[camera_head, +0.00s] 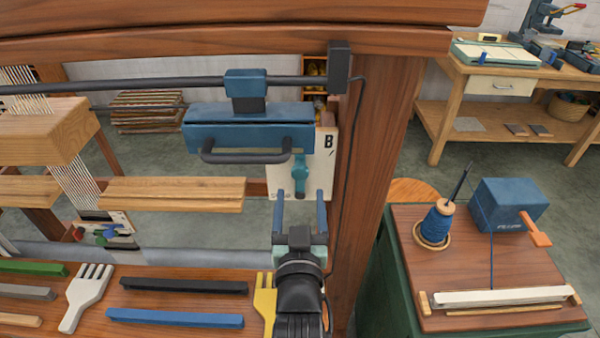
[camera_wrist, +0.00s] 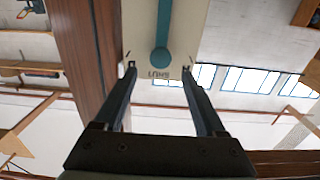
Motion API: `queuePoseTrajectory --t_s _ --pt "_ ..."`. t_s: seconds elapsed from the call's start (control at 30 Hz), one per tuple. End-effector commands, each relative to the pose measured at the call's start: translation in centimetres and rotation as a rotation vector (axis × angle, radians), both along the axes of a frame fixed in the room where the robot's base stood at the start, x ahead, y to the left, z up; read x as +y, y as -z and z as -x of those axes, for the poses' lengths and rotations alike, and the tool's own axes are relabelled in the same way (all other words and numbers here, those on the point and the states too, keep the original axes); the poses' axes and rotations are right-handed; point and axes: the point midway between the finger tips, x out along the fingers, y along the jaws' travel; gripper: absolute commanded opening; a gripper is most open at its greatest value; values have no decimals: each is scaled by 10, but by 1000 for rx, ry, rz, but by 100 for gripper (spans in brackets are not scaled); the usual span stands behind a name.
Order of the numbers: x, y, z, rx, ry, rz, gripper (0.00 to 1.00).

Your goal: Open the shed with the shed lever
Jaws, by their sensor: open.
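The shed lever (camera_head: 300,177) is a teal handle on a white plate (camera_head: 318,165) marked "B", fixed beside the loom's right post. It hangs downward from its pivot. In the wrist view the lever (camera_wrist: 162,58) shows between and beyond my fingertips, its rounded end close to a label that reads "SHUT" upside down on the plate (camera_wrist: 140,30). My gripper (camera_head: 300,207) is open and empty just below the lever, one finger to each side of its line. In the wrist view the gripper (camera_wrist: 158,70) does not appear to touch the lever.
A blue carriage (camera_head: 250,135) with a dark handle hangs left of the plate. The wooden post (camera_head: 375,170) stands close on the right. A bench (camera_head: 190,290) with combs and coloured bars lies below. A side table (camera_head: 460,265) holds a winder and blue yarn.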

Motion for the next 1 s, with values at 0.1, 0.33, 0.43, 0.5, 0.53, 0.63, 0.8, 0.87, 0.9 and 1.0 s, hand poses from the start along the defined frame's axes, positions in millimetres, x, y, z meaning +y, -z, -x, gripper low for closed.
queuePoseTrajectory --t_s 0.1,0.33,0.43,0.5,0.53,0.63,0.8,0.87,0.9,1.0 --pt "1 -2 -23 -1 -1 0 73" --pt "1 -1 -54 0 -1 1 73" --pt "1 -1 -61 -1 -1 0 73" --pt "1 0 -64 0 -1 -1 73" --pt "1 0 -65 -1 -1 -1 73" --pt "1 -1 -66 -1 -1 -1 73" --pt "1 0 -66 -1 -1 -1 73" --pt "1 0 -66 0 -1 -1 65" --pt "1 0 -66 0 -1 -1 58" --pt "1 0 -66 0 -1 -1 40"
